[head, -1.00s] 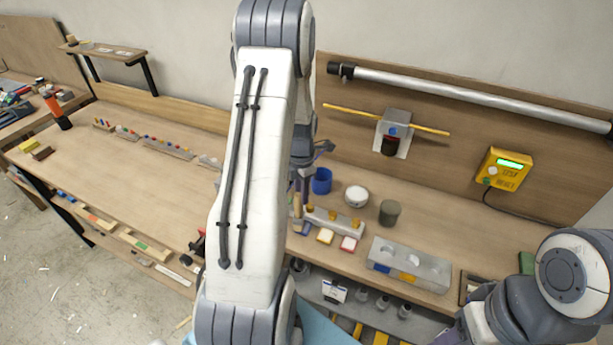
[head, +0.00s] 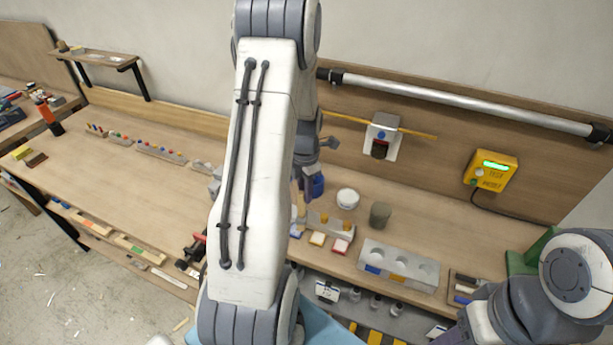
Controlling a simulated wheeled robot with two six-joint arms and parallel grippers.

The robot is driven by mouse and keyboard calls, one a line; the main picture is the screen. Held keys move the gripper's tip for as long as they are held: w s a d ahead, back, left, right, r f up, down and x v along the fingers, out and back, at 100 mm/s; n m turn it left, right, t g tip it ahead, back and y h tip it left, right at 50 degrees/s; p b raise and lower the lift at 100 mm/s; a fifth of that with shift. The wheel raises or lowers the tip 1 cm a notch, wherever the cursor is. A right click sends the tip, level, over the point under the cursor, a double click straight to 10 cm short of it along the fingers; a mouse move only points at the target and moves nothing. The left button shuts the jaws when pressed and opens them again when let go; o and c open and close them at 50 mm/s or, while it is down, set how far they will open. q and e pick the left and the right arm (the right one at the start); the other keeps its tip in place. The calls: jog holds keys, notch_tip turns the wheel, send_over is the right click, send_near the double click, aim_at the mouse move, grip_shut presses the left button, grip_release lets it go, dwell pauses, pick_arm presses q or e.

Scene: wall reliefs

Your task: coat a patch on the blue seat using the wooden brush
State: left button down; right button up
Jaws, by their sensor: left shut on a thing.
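My left gripper (head: 306,186) is partly hidden behind my own forearm, over the back of the bench. It is shut on a tan upright piece that looks like the handle of the wooden brush (head: 301,204); the bristle end is not clear to see. A grey block (head: 424,276) with round seats stands on the bench to the right of the gripper. Its left seat, the blue seat (head: 373,254), has a blue mark on the front face below it. The gripper and brush are apart from this block. My right arm enters at the lower right; its gripper is out of view.
A blue cup (head: 317,187) is close behind the left gripper. A white jar (head: 347,198) and a grey-green can (head: 380,215) stand behind the grey block. A rack (head: 331,227) with coloured pads is beside the brush. A yellow box (head: 490,170) hangs on the back panel.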

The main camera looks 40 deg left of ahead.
pick_arm(q)
jog(key=shift+r+p, duration=1.15)
jog(key=shift+r, duration=0.75)
